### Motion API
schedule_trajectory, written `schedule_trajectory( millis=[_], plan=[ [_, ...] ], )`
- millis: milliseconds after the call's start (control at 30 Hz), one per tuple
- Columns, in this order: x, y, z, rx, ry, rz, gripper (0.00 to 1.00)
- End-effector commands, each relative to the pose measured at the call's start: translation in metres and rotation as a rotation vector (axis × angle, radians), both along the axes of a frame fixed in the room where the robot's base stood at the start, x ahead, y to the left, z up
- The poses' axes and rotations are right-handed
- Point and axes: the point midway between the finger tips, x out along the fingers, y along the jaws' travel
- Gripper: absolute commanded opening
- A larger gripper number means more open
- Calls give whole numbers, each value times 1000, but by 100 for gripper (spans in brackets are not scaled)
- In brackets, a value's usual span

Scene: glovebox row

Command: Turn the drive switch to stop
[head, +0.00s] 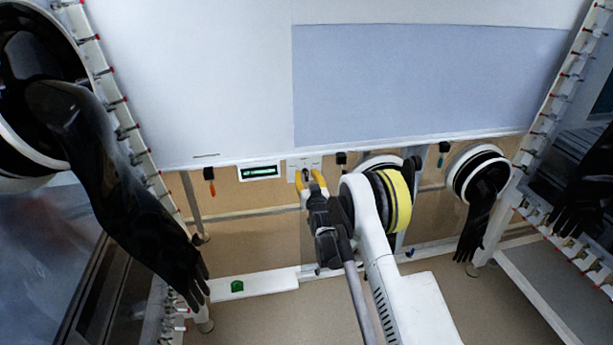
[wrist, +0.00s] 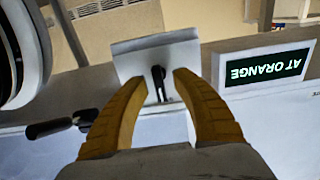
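The drive switch (wrist: 158,76) is a small black lever on a square white plate (wrist: 130,52), seen ahead of my gripper in the wrist view. The plate also shows under the big panel in the head view (head: 304,162). My gripper (wrist: 159,84) is open, with its two yellow fingers to either side of the lever in the picture. I cannot tell whether either finger touches it. In the head view my gripper (head: 311,180) is raised to the plate, and its fingers partly hide the lever. The lever's markings are too small to read.
Black latches (head: 209,174) hang along the panel's lower edge. Black gloves (head: 125,190) hang from round ports at left and right. A green piece (head: 237,286) lies on a white ledge below.

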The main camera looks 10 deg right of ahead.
Motion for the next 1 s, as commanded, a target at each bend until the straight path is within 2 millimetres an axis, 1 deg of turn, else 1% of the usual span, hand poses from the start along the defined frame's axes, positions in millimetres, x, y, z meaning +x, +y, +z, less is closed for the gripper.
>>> schedule_trajectory(
  millis=[67,167,400,500,600,700,1000],
  plan=[
    [-1,0,0,0,0,0,32],
    [-8,0,0,0,0,0,32],
    [-50,0,0,0,0,0,32],
    [-64,0,0,0,0,0,32],
    [-72,0,0,0,0,0,32],
    [-75,0,0,0,0,0,32],
    [-75,0,0,0,0,0,32]
  ],
)
